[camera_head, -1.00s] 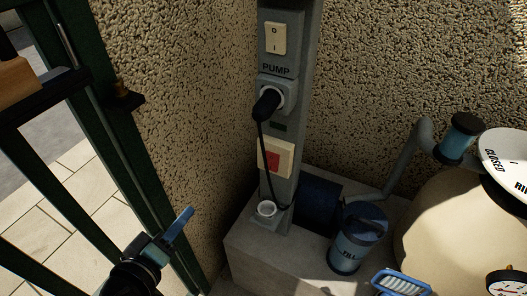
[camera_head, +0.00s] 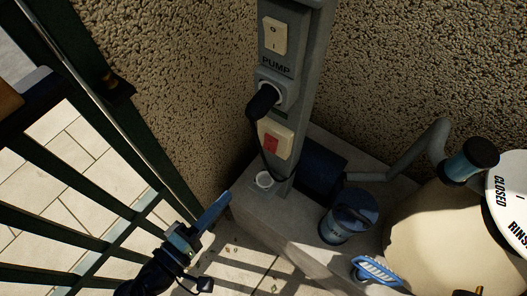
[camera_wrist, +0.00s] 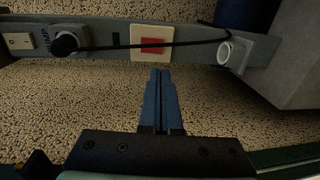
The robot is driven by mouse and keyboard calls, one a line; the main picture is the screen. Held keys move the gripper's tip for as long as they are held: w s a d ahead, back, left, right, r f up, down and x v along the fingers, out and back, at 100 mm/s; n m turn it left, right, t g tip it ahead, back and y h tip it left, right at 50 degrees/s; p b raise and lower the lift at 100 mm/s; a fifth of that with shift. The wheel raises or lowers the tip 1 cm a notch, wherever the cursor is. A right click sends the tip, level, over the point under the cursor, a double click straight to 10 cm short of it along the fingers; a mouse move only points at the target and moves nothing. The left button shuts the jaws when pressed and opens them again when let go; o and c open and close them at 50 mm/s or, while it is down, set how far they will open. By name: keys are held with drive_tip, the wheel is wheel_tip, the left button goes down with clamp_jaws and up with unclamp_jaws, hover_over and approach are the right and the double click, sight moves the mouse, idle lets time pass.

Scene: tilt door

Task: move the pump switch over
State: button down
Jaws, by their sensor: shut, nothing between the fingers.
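The pump switch (camera_head: 274,36) is a cream rocker marked O and I, near the top of a grey post, above the word PUMP. It also shows at the far left of the wrist view (camera_wrist: 18,41). My gripper (camera_head: 221,203) is shut and empty, with its blue fingers together. In the head view it is low and left of the post, well below the switch and apart from it. In the wrist view the closed fingers (camera_wrist: 161,78) point toward the post near a cream plate with a red square (camera_wrist: 153,43); I cannot tell the gap.
A black plug (camera_head: 263,101) with a hanging cable sits below the switch. The post stands on a concrete block (camera_head: 300,232) with a blue pump (camera_head: 322,177) and canister (camera_head: 347,220). A beige tank (camera_head: 430,235) is at right. Green gate bars (camera_head: 75,120) are at left.

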sight(269, 150)
drive_tip(key=x, duration=1.3)
drive_tip(key=shift+w+p, duration=0.1)
drive_tip(key=shift+p, duration=0.3)
drive_tip(key=shift+w+d, duration=0.3)
drive_tip(key=shift+w, duration=0.05)
drive_tip(key=shift+f, duration=0.15)
